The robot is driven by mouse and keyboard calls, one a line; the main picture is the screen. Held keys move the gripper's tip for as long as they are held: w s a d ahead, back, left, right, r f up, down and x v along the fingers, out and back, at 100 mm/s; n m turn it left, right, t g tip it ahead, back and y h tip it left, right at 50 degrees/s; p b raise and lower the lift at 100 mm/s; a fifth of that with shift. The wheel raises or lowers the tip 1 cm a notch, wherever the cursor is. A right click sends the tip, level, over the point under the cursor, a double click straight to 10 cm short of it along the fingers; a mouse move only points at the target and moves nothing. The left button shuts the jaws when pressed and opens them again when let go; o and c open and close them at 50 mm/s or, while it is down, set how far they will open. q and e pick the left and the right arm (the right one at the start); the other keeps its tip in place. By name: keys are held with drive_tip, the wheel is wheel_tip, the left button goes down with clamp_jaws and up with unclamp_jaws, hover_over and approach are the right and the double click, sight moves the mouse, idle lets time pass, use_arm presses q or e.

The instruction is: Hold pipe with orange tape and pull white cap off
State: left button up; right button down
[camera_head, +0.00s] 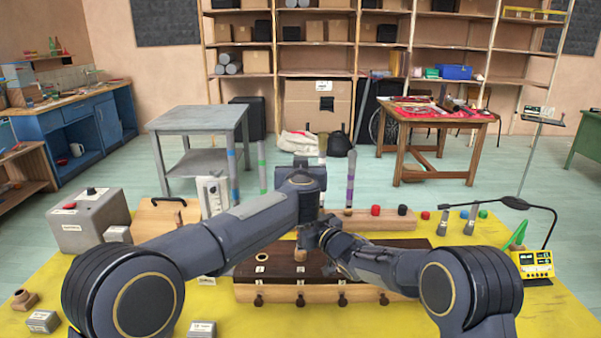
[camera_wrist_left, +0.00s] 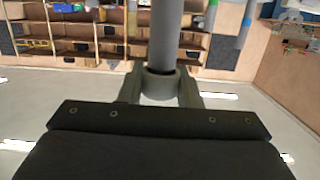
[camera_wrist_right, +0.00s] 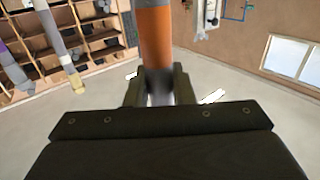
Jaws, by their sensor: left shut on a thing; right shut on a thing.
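My left gripper (camera_wrist_left: 161,92) is shut on the white cap (camera_wrist_left: 160,84), which looks pale grey in the left wrist view. A grey pipe (camera_wrist_left: 165,30) runs into the cap, with a dark band where they meet; I cannot tell how deep it sits. My right gripper (camera_wrist_right: 159,88) is shut on the pipe, right beside its orange tape (camera_wrist_right: 155,38) in the right wrist view.
Other taped pipes stand behind my arms: blue (camera_head: 233,175), green (camera_head: 262,168) and purple (camera_head: 350,178). A dark-topped wooden block (camera_head: 385,262) lies on the yellow mat (camera_head: 100,300) below. A grey box (camera_head: 88,220) is left, and a yellow meter (camera_head: 535,263) right.

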use_arm(q)
drive_tip(key=shift+r, duration=0.15)
drive_tip(key=shift+r, duration=1.45)
use_arm(e)
drive_tip(key=c, duration=1.2)
unclamp_jaws()
drive_tip(key=shift+o, duration=0.2)
drive_tip(key=shift+d, duration=0.1)
